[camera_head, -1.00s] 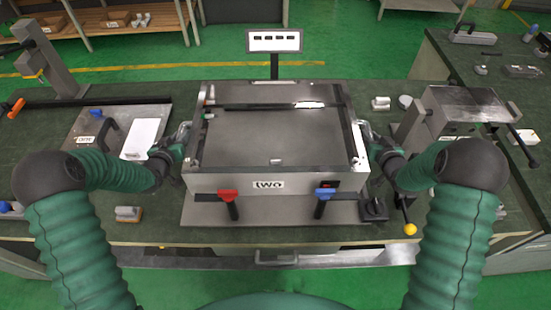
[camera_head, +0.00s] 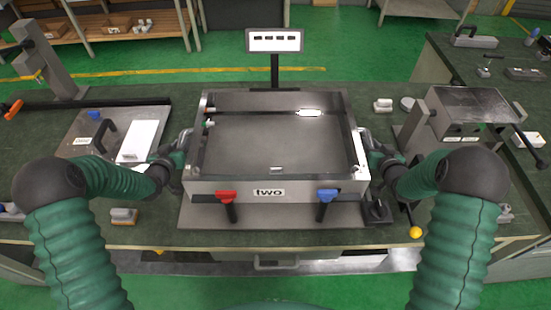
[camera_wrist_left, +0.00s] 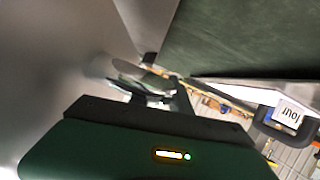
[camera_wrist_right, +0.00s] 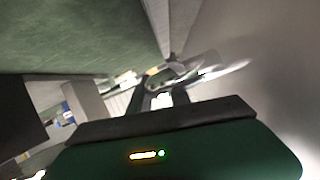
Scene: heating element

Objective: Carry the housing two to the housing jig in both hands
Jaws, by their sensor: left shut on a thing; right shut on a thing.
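The housing two (camera_head: 268,192) is a grey open metal box with a "two" label on its front wall. In the head view it sits over a flat grey plate (camera_head: 205,218) in the middle of the bench; whether it touches the plate I cannot tell. My left gripper (camera_head: 184,140) is shut on its left side, and my right gripper (camera_head: 366,140) is shut on its right side. In the left wrist view the housing's wall (camera_wrist_left: 60,60) fills the left; in the right wrist view its wall (camera_wrist_right: 240,60) fills the right. The fingertips are partly hidden. No label names the housing jig.
A red-handled clamp (camera_head: 227,197) and a blue-handled clamp (camera_head: 326,197) stand in front of the housing. A small sign (camera_head: 274,40) stands behind. A plate with a white block (camera_head: 139,140) lies left; a grey press-like fixture (camera_head: 470,105) stands right.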

